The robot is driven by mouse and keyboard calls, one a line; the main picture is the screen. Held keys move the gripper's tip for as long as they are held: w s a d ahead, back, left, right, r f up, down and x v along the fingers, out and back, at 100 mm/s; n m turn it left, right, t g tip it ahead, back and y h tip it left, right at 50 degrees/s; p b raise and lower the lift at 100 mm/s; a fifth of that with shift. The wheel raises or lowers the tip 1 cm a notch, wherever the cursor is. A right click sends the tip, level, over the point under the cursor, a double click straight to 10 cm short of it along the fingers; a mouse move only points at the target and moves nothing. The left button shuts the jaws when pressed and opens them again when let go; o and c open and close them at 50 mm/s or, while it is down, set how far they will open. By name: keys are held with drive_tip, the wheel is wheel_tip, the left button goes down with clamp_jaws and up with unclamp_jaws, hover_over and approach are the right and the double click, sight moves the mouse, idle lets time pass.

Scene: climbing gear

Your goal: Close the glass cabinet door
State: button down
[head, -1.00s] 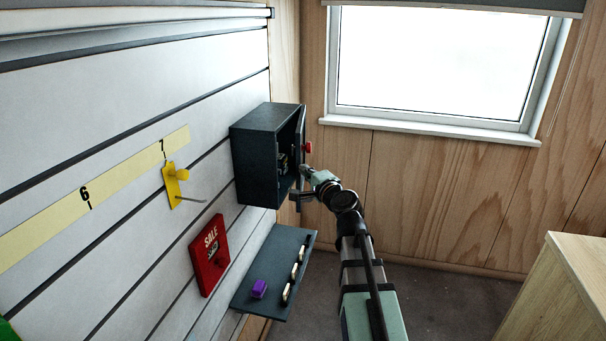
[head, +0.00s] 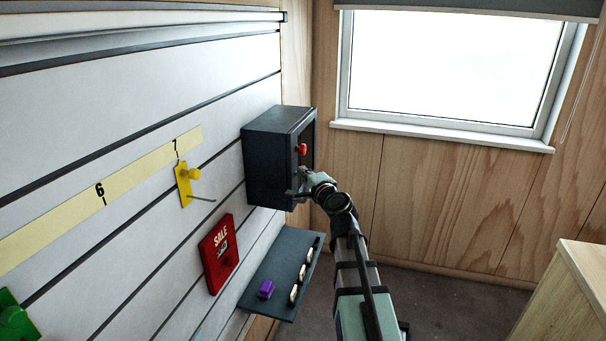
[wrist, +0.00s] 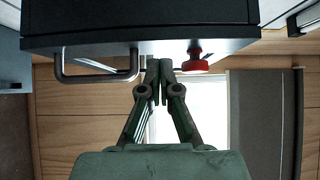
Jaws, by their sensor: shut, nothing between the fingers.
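The dark cabinet (head: 266,160) is mounted on the slatted wall. Its glass door, with a red knob (head: 301,149), lies across the cabinet front, flush or nearly so; I cannot tell whether a thin gap remains. In the wrist view the red knob (wrist: 195,62) and a grey metal bar handle (wrist: 95,78) stick out from the dark front. My gripper (head: 298,186) is shut and empty at the lower front of the door. In the wrist view its fingertips (wrist: 153,68) are together between handle and knob, close to the front; contact is unclear.
Below the cabinet is a dark shelf (head: 270,277) with a purple item (head: 266,289) and several small pale pieces. A red sale sign (head: 219,254) and a yellow hook (head: 184,184) are on the wall to the left. A wooden cabinet (head: 570,290) stands at the right.

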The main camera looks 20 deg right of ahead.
drive_tip(key=s+a+b, duration=0.2)
drive_tip(key=s+a, duration=0.3)
drive_tip(key=s, duration=0.2)
drive_tip(key=shift+s+a, duration=0.3)
drive_tip(key=shift+a, duration=0.05)
